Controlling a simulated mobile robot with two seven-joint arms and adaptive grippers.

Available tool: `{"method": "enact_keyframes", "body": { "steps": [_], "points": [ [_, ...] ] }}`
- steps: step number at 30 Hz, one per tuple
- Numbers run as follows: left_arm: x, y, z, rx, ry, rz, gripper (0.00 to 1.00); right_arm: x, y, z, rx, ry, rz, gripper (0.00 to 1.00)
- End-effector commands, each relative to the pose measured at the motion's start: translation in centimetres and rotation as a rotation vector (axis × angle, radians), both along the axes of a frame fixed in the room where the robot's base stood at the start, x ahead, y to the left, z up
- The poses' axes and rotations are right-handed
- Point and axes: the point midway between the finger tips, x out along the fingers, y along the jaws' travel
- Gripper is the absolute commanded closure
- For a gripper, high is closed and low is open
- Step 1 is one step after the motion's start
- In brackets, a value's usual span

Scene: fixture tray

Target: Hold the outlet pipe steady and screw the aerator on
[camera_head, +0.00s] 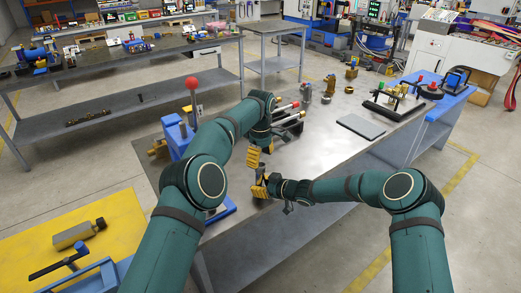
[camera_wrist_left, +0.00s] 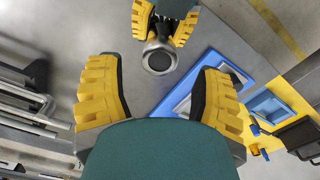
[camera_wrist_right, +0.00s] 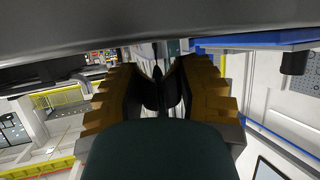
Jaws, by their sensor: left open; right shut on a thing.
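My right gripper (camera_head: 262,187) is shut on a grey metal cylinder, which looks like the outlet pipe. The left wrist view shows the right gripper's yellow fingers (camera_wrist_left: 165,22) around it. A metal ring with a dark round face (camera_wrist_left: 159,60), seemingly the aerator, sits at the end facing that camera. I cannot tell how it is seated on the pipe. In the right wrist view, the fingertips (camera_wrist_right: 160,90) are dark and the grip is unclear.
The grey workbench (camera_head: 320,150) lies beneath the grippers. A blue fixture with a red knob (camera_head: 192,84) stands to the left. A dark flat plate (camera_head: 361,126) lies to the right, with brass fittings on a rack (camera_head: 392,102) behind. A yellow table (camera_head: 110,235) is at the lower left.

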Motion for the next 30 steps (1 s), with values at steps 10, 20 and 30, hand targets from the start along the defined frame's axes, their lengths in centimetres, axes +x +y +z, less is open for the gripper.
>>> {"method": "enact_keyframes", "body": {
  "steps": [10, 20, 30],
  "points": [
    [0.0, 0.0, -4.0, 0.001, 0.002, -0.001, 0.33, 0.0, 0.0, 0.0, -0.001, 0.001, 0.0, 1.0],
    [0.0, 0.0, -4.3, 0.0, 0.0, -0.001, 0.33, 0.0, 0.0, 0.0, -0.001, 0.0, -0.001, 1.0],
    [0.0, 0.0, -4.3, 0.0, 0.0, 0.0, 1.0, 0.0, 0.0, 0.0, -0.001, 0.0, -0.001, 1.0]
  ]
}}
